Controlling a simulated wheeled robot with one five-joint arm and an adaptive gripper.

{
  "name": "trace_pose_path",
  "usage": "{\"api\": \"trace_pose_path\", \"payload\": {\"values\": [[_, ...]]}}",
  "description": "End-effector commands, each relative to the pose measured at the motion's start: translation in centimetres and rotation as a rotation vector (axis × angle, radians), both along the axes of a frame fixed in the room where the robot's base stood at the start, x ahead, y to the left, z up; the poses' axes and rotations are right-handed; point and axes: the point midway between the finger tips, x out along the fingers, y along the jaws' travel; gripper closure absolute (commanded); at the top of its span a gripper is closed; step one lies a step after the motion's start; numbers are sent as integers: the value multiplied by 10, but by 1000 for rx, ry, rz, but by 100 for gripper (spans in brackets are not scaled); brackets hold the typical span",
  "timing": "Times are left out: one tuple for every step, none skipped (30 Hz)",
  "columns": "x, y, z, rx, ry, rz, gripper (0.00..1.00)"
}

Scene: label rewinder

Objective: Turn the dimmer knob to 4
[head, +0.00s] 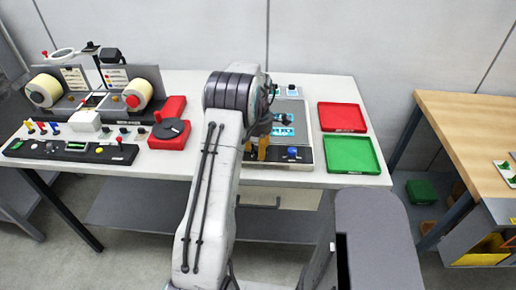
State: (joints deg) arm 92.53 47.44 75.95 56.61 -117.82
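A blue knob (292,152) sits on the front strip of a grey panel (304,128) at the middle of the white table. It may be the dimmer knob, but its label, marks and pointer are too small to read. My gripper (257,149) is over the left part of this panel, left of the blue knob and apart from it. My own arm covers most of it. Two orange-yellow pieces show there, apparently its fingertips; whether they are open or shut is unclear. The panel's left side is hidden by my arm.
A red tray (342,117) and a green tray (350,154) lie right of the panel. Left of my arm are a red box with a black dial (170,128), a black control panel (72,149) and a label rewinder (98,92). A wooden table (470,125) stands at right.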

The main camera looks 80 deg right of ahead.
Motion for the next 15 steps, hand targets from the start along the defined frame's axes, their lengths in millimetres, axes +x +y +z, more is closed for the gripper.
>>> {"api": "trace_pose_path", "payload": {"values": [[0,0,0,0,0,0,66],[0,0,0,0,0,0,68],[0,0,0,0,0,0,72],[0,0,0,0,0,0,75],[0,0,0,0,0,0,77],[0,0,0,0,0,0,81],[0,0,0,0,0,0,84],[0,0,0,0,0,0,86],[0,0,0,0,0,0,90],[0,0,0,1,0,0,92],[0,0,0,1,0,0,95],[0,0,0,1,0,0,99],[0,0,0,1,0,0,100],[0,0,0,1,0,0,100],[0,0,0,1,0,0,100]]}}
